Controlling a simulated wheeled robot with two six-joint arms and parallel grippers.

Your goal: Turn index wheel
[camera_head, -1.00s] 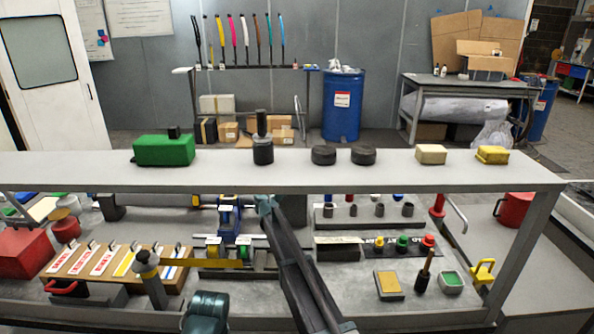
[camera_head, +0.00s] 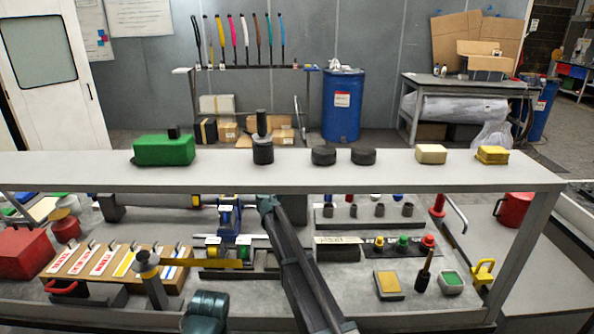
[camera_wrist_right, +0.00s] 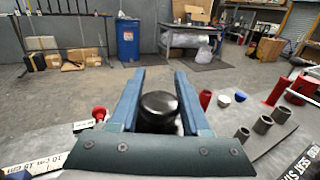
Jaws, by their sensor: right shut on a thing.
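My right gripper (camera_wrist_right: 158,105) has its two blue fingers on either side of a round black knob (camera_wrist_right: 159,106) in the right wrist view, shut on it. In the head view my right arm reaches up from the bottom middle, and its teal end shows just below the shelf. A blue upright wheel-like part (camera_head: 229,217) with a white label stands just left of that arm end. The shelf hides its top, and I cannot tell how the knob joins it.
A long grey shelf (camera_head: 400,177) crosses above the bench. A grey post (camera_head: 153,282) with a yellow lever stands left of the wheel part. Right of my arm are short grey tubes (camera_head: 380,210) and coloured knobs (camera_head: 403,243). A red button (camera_wrist_right: 99,113) is close left of the fingers.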

